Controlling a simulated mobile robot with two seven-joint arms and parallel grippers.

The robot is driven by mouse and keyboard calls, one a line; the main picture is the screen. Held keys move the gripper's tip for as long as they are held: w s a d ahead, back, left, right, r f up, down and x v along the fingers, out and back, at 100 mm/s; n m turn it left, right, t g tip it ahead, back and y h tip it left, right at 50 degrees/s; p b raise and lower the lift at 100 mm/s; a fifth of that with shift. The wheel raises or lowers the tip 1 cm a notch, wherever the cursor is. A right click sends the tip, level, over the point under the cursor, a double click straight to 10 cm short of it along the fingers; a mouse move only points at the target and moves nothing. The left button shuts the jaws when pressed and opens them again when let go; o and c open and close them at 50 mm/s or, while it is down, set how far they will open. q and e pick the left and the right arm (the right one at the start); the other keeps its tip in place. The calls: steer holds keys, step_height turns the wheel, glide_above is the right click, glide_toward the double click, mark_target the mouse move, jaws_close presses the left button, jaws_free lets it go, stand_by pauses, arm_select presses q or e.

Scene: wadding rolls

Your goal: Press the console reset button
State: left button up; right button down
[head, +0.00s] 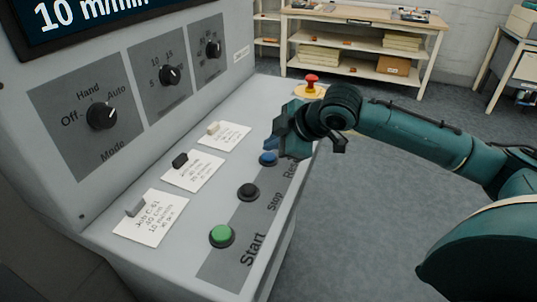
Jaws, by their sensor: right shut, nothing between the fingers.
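The console (100,238) is a grey slanted panel filling the left of the head view. Its blue button (268,158) sits beside a label starting "Re", partly covered by my gripper. A black button (248,191) beside "Stop" and a green button (222,236) beside "Start" are nearer to me. My right gripper (279,148) is shut and empty, its tip right at the blue button. I cannot tell whether it touches the button or hovers just above it. My left gripper is not in view.
A red mushroom button (311,85) on a yellow base stands at the console's far end. Three dials, including the Mode dial (102,115), are on the upright panel. Cards with clips lie on the desk. A wooden shelf unit (360,42) stands behind; the floor (370,200) is clear.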

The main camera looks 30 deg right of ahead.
mark_target(273, 157)
step_height(273, 157, up, 4)
steer(key=p, duration=0.4)
steer(key=shift+f, duration=0.15)
steer(key=shift+r+p, duration=0.7)
steer(key=shift+p, duration=0.5)
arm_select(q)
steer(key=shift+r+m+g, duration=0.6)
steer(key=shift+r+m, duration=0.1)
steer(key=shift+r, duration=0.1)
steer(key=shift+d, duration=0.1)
